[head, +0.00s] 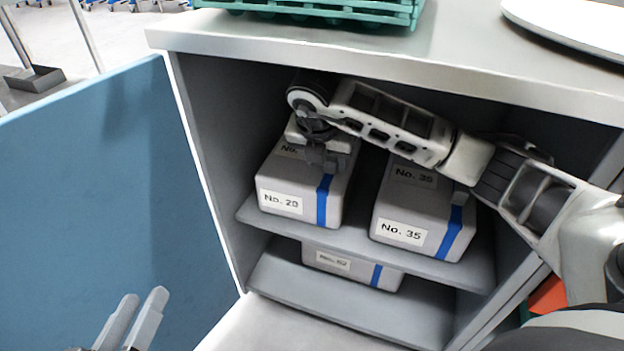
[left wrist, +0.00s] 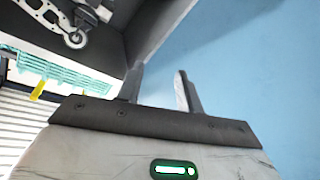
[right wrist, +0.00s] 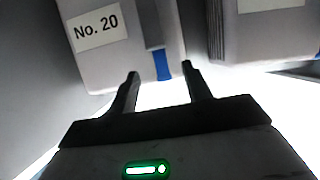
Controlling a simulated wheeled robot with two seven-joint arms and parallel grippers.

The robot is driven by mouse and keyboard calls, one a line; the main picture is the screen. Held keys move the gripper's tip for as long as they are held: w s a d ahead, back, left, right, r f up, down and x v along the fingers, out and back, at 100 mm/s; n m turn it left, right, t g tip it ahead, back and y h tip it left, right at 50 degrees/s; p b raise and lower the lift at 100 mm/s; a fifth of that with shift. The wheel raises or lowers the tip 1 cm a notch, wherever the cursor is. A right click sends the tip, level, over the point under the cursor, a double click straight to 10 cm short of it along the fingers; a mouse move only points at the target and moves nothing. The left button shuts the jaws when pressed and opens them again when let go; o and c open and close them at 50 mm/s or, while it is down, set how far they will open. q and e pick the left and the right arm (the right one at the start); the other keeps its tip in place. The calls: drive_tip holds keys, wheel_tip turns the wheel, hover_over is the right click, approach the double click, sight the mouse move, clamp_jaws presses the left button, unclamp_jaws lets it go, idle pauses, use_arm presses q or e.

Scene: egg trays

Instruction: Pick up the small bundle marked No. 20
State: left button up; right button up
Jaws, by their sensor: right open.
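The bundle marked No. 20 (head: 270,190) is a grey box with a white label and a blue strap on the cabinet's upper shelf, at the left. Its label also shows in the right wrist view (right wrist: 97,33). My right gripper (head: 323,157) is inside the cabinet, pointing down over this bundle's top and hiding part of it. In the right wrist view its fingers (right wrist: 160,72) are apart, with the blue strap showing between the tips; contact cannot be told. My left gripper (head: 138,318) is open and empty, low in front of the blue door, also in the left wrist view (left wrist: 158,72).
A bundle marked No. 35 (head: 386,225) stands to the right on the same shelf (head: 355,240), a gap between them. Another bundle (head: 318,257) is on the lower shelf. The blue door (head: 90,190) stands open. A green tray (head: 320,14) sits on the cabinet top.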

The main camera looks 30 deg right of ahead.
sight(331, 158)
drive_tip(key=w+d+b, duration=0.1)
drive_tip(key=w+d, duration=0.2)
drive_tip(key=shift+w+d, duration=0.3)
drive_tip(key=shift+d, duration=0.05)
drive_tip(key=shift+w+d+f+b, duration=0.15)
drive_tip(key=shift+w+d+b, duration=0.45)
drive_tip(key=shift+w+d, duration=0.35)
drive_tip(key=shift+b+x, duration=0.4)
drive_tip(key=shift+x, duration=0.75)
drive_tip(key=shift+w+d+f, duration=0.1)
drive_tip(key=shift+f, duration=0.15)
use_arm(q)
drive_tip(key=r+t, duration=0.1)
drive_tip(key=w+r+m+t, duration=0.1)
drive_tip(key=r, duration=0.1)
drive_tip(key=w+r+m+t+h, duration=0.1)
drive_tip(key=shift+w+a+r, duration=0.1)
drive_tip(key=shift+a+r, duration=0.05)
drive_tip(key=shift+a, duration=0.2)
use_arm(e)
clamp_jaws()
drive_tip(key=shift+r, duration=0.1)
